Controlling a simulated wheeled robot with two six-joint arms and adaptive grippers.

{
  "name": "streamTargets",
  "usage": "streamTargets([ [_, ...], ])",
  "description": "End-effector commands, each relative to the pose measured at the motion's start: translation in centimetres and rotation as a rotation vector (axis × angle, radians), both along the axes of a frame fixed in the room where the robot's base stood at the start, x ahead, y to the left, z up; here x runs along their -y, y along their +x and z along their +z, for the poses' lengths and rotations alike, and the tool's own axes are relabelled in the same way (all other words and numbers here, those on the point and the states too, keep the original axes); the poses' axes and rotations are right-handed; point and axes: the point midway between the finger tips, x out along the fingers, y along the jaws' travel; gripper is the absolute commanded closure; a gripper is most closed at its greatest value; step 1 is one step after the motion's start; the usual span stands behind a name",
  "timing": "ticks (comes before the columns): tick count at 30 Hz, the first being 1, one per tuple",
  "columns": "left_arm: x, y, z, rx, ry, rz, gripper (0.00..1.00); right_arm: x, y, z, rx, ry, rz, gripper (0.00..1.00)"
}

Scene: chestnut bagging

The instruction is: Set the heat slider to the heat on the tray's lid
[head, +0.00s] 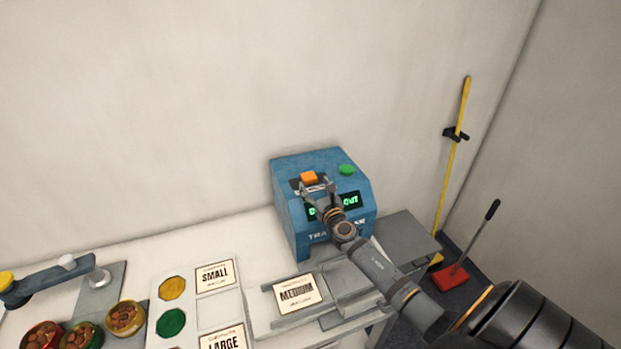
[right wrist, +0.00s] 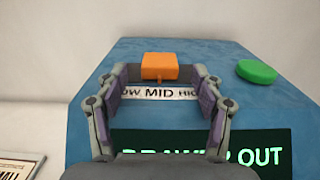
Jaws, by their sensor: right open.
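The orange heat slider knob (head: 309,178) is on top of the blue tray sealer (head: 290,215). In the right wrist view, the knob (right wrist: 160,66) stands above MID on the scale strip (right wrist: 158,93); the strip's ends are partly hidden. My right gripper (head: 317,188) is open over the machine's top. Its fingers lie on either side of the knob, with gaps visible. A lidded tray with a label (head: 296,293) reading MEDIUM is on the drawer in front; its small print is unreadable. My left gripper is out of view.
A green button (head: 347,169) is right of the slider. The green display reads DRAWER OUT in the right wrist view (right wrist: 200,152). SMALL (head: 215,275) and LARGE (head: 223,341) cards and chestnut bowls (head: 125,318) are at left.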

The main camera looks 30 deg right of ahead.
Motion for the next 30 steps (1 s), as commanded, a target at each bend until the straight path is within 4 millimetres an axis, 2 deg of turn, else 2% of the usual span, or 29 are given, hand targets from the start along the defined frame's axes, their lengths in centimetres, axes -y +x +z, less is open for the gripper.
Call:
streamTargets([
  [3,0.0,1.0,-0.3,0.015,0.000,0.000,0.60,0.5,2.2,-0.1,0.001,0.002,-0.001,0.32],
  [9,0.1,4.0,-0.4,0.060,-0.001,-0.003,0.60,0.9,3.9,-0.1,0.000,0.002,0.000,0.32],
  [12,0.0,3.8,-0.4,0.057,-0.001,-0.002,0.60,1.0,4.1,-0.1,-0.001,0.002,0.000,0.32],
  [17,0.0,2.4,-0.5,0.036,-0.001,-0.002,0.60,1.0,4.1,-0.1,-0.001,0.002,0.000,0.32],
  [21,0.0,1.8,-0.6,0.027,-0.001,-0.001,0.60,1.0,4.1,-0.1,-0.001,0.002,0.000,0.50],
  [30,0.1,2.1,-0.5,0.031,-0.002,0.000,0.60,1.0,4.0,-0.1,-0.001,0.002,0.000,0.91],
])
